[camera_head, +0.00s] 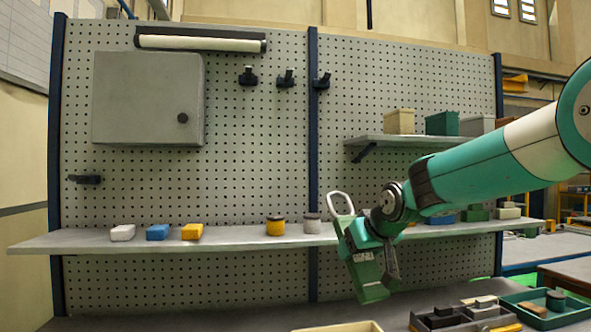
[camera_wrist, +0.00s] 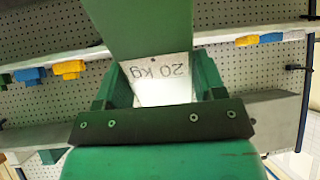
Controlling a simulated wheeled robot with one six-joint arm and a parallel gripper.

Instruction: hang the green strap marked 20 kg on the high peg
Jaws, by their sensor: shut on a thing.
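The green strap (camera_head: 355,236) is in my gripper (camera_head: 378,262), in front of the long shelf. A pale loop (camera_head: 340,203) rises at its upper end, above the shelf edge. In the wrist view the green strap (camera_wrist: 145,28) runs up from between the fingers, and its white label (camera_wrist: 162,80) reads 20 kg upside down. My gripper is shut on the strap. Three dark pegs sit high on the pegboard: a left one (camera_head: 248,76), a middle one (camera_head: 286,78) and a right one (camera_head: 321,81). A lower dark peg (camera_head: 84,179) is at the far left. The strap touches none of them.
A grey cabinet (camera_head: 147,100) and a white roll (camera_head: 200,43) are left of the high pegs. The long shelf (camera_head: 230,239) bears small blocks and tins. A short shelf (camera_head: 415,141) with bins is at right. Trays (camera_head: 545,312) lie at the lower right. The board below the high pegs is bare.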

